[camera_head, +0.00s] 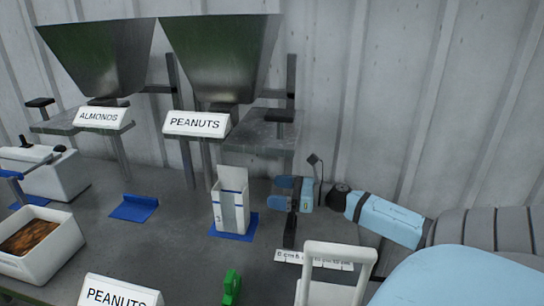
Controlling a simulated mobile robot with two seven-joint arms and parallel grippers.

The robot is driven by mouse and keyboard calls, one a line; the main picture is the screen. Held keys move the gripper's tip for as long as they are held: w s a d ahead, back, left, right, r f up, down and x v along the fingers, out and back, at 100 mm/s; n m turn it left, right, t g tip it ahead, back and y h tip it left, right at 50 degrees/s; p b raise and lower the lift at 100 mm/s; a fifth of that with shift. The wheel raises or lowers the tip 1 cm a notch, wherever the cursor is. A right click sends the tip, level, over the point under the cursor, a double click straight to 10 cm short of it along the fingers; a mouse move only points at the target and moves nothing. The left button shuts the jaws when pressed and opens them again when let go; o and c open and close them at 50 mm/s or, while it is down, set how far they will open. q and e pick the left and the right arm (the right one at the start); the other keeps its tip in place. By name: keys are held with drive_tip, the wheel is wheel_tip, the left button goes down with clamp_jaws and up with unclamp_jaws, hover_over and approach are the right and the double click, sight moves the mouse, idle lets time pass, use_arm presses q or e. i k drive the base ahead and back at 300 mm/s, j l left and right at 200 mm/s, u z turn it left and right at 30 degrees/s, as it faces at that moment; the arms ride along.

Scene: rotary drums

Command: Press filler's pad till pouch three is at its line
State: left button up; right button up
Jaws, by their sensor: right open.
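A white pouch (219,212) stands upright on a blue mat (246,232) below the peanuts filler. It has a grey strip down its front, a blue line near the top, and a small mark low on the left that looks like a 3. Its fill level is too small to tell. The peanuts filler's hopper (218,60) stands above, with a black pad (281,116) at its shelf's right end. My right gripper (281,194) is open, empty, right of the pouch and below the pad, apart from both. My left gripper is out of view.
The almonds hopper (98,58) stands at left, with an empty blue holder (135,207) in front. A white bin (45,255) of brown contents sits at left front. A green object (231,287), a peanuts sign (120,293) and a white frame (340,252) are near the front.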

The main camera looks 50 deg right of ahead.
sight(280, 117)
drive_tip(key=k, duration=1.5)
